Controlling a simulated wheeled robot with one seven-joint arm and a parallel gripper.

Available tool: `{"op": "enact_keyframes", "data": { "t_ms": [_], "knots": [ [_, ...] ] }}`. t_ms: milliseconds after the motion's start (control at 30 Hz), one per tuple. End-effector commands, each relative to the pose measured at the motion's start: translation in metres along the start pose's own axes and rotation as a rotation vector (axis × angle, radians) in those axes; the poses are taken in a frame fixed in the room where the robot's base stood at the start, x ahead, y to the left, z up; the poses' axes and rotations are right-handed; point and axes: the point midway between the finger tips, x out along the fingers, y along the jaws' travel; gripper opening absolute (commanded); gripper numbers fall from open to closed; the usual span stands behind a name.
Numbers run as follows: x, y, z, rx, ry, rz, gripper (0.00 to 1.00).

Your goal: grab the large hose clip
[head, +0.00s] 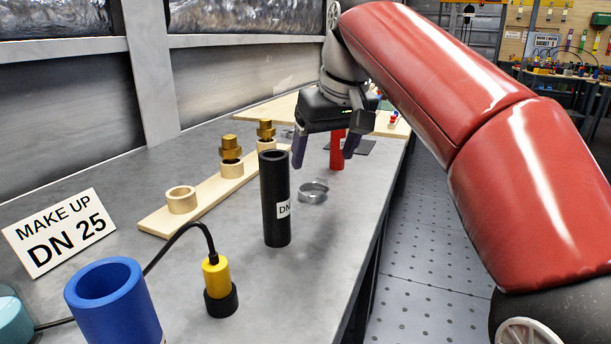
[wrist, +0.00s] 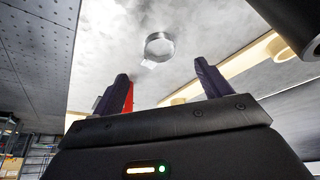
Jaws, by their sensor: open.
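A silver ring-shaped hose clip (head: 313,191) lies on the grey bench just right of the black tube, with a small pale tag beside it. The wrist view shows the same clip (wrist: 159,46) beyond the fingertips, roughly centred between them and apart from them. My gripper (head: 325,153) is open and empty, above the bench and farther back than the clip. Its two dark fingers also show in the wrist view (wrist: 161,74). I cannot compare the clip's size with another clip.
A black tube (head: 275,205) labelled DN stands close left of the clip. A red cylinder (head: 337,152) stands behind my gripper. A wooden strip (head: 210,195) holds rings and brass fittings. A yellow-black plug (head: 217,280), blue cup (head: 112,305) and DN 25 sign (head: 60,232) are nearer.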

Motion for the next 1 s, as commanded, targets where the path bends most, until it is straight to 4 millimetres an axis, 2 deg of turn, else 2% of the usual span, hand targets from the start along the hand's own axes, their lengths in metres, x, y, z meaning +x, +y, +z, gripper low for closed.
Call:
{"op": "enact_keyframes", "data": {
  "t_ms": [600,900,1000],
  "knots": [
    [0.073,0.001,0.008,0.000,0.000,-0.001,0.77],
    [0.077,0.001,0.007,0.001,0.001,-0.001,0.77],
    [0.077,0.001,0.007,0.001,0.001,-0.001,0.64]
  ]
}}
